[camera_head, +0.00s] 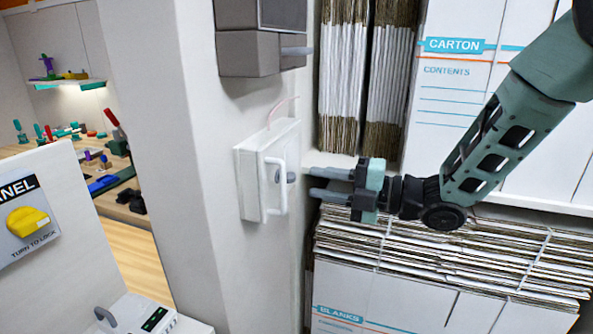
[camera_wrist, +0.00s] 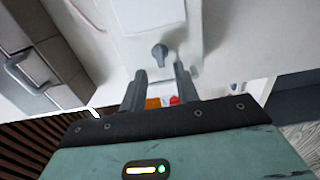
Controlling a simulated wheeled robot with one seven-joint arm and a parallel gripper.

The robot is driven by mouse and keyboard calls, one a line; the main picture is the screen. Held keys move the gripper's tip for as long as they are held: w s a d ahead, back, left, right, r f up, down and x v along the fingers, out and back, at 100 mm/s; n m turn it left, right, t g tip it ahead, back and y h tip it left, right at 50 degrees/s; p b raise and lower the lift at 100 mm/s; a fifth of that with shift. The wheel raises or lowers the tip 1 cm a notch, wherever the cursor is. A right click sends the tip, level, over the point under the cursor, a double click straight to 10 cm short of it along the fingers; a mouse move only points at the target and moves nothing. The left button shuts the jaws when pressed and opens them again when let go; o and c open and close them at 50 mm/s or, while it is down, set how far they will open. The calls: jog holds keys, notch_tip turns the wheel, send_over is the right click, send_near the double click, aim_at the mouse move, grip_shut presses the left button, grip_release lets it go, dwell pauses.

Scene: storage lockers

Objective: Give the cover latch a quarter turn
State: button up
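A white cover box (camera_head: 251,186) is fixed to the wall in the middle of the head view. A small grey latch (camera_head: 291,177) sticks out from its front, beside a white bar handle (camera_head: 274,190). In the wrist view the latch (camera_wrist: 160,52) is a grey knob with a short tab, on the white cover (camera_wrist: 140,20). My gripper (camera_head: 312,182) is open and empty, its two fingers pointing at the latch with a small gap left. In the wrist view the gripper (camera_wrist: 158,82) has its fingers apart, just short of the latch.
A grey box (camera_head: 248,52) with a handle hangs above the cover. Stacked cartons (camera_head: 463,85) and flat blanks (camera_head: 440,255) fill the shelves behind my arm. A yellow knob (camera_head: 27,221) is on a panel at the left. A tool bench (camera_head: 120,205) stands farther back.

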aim_at(295, 179)
jog(key=p+x, duration=0.1)
jog(key=x, duration=0.4)
jog(key=shift+w+a, duration=0.15)
jog(key=shift+a, duration=0.2)
grip_shut()
